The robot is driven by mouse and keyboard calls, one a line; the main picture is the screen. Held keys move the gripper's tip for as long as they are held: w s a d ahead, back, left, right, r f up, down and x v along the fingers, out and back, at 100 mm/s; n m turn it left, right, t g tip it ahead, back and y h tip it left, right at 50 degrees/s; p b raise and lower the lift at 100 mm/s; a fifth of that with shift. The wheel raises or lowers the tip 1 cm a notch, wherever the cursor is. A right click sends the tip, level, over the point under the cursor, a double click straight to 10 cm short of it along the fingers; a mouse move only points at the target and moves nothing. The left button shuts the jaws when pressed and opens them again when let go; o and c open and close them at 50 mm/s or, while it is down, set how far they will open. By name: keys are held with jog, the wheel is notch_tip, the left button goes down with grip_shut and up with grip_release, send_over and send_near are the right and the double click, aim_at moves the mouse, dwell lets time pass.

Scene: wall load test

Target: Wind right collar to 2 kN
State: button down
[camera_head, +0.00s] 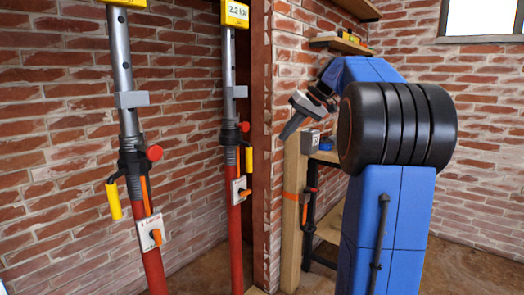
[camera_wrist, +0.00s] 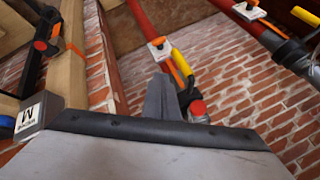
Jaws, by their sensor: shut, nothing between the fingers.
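Two props stand at the left in the head view, with red lower tubes and grey upper tubes. The right prop's black collar (camera_head: 230,134) has a red knob (camera_head: 244,127) and a yellow handle (camera_head: 249,160) hanging down. Its yellow display (camera_head: 236,14) reads 2.2 kN. The left prop's collar (camera_head: 132,160) has its own yellow handle (camera_head: 114,201); its display (camera_head: 127,2) is cut off. My gripper (camera_head: 285,136) is shut and empty, right of the right collar and apart from it. In the wrist view the right handle (camera_wrist: 183,61) shows beyond my fingers (camera_wrist: 162,97).
A white plate with an orange lever (camera_head: 240,190) sits below the right collar. A brick wall edge (camera_head: 270,180) and a wooden post (camera_head: 292,205) with an orange strap stand between prop and arm. Wooden shelves (camera_head: 342,44) hang behind. Bare floor shows at lower right.

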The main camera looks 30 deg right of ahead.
jog(key=w+a+f, duration=0.5)
jog(key=a+f, duration=0.2)
jog(key=f, duration=0.1)
jog(key=shift+w+a, duration=0.2)
jog(key=shift+w, duration=0.15)
jog(key=shift+a, duration=0.8)
jog(key=shift+d, duration=0.1)
